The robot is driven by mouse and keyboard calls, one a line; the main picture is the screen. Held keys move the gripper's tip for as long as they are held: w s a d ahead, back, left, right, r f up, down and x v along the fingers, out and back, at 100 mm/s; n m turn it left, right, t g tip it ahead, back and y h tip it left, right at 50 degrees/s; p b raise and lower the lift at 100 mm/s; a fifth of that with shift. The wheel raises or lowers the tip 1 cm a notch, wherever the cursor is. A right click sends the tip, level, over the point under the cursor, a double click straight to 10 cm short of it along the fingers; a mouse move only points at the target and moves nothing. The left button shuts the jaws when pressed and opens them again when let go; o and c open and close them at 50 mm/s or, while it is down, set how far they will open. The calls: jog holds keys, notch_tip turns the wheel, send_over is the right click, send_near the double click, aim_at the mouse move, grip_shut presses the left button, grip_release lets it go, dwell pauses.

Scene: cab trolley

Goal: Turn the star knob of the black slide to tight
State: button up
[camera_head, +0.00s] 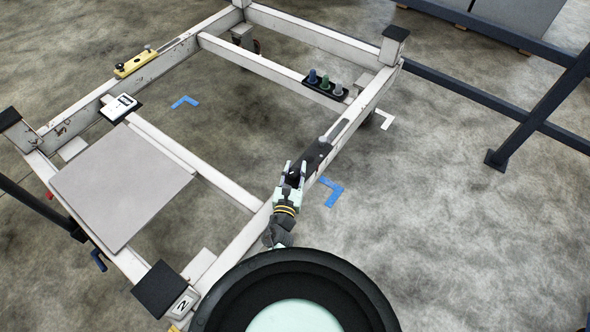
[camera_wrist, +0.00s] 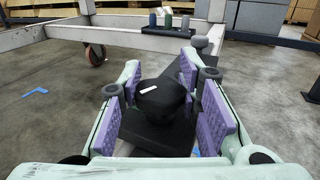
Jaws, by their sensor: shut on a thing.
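The black slide (camera_head: 318,152) lies along the right side rail of the white trolley frame (camera_head: 238,246). It also shows in the wrist view as a dark plate (camera_wrist: 150,139). The black knob (camera_wrist: 161,99) sits on it, with a short white mark on its top. My gripper (camera_head: 293,173) is over the near end of the slide. In the wrist view, its purple-padded fingers (camera_wrist: 170,110) stand on both sides of the knob and are shut on it. The lower edge of the knob and the pad contact are partly hidden.
A black holder (camera_head: 325,88) with blue, green and grey pegs is on the far crossbar. A grey panel (camera_head: 120,185) covers the left part of the frame. Dark railings (camera_head: 540,120) stand at right.

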jog(key=shift+r+m+h+p, duration=0.1)
jog(key=shift+m+h+p, duration=0.25)
jog(key=shift+m+h, duration=0.05)
jog(key=shift+c, duration=0.3)
jog(key=shift+m+g+h+p, duration=0.4)
jog(key=shift+m+h, duration=0.2)
jog(key=shift+h, duration=0.3)
jog(key=m+g+h, duration=0.1)
jog(key=m+h, duration=0.1)
jog(key=h, duration=0.1)
jog(key=shift+g+h, duration=0.3)
jog(key=shift+g, duration=0.1)
jog(key=m+g+h+b, duration=0.2)
jog(key=m+g+h, duration=0.1)
jog(key=m+g+h+b, duration=0.1)
jog(key=g+h, duration=0.1)
jog(key=shift+d+f+m, duration=0.1)
jog(key=shift+f+m, duration=0.15)
jog(key=shift+m, duration=0.15)
jog(key=shift+s+d+r+m+g+h+b, duration=0.1)
jog(key=shift+m+g+h+b, duration=0.4)
jog(key=shift+m+g+b, duration=0.4)
jog(key=shift+s+m+g+h+b, duration=0.1)
jog(key=shift+m+g+h+b, duration=0.45)
jog(key=shift+g, duration=0.65)
jog(key=shift+m+g, duration=0.25)
jog(key=shift+g, duration=0.05)
jog(key=o, duration=1.2)
jog(key=shift+c, duration=0.2)
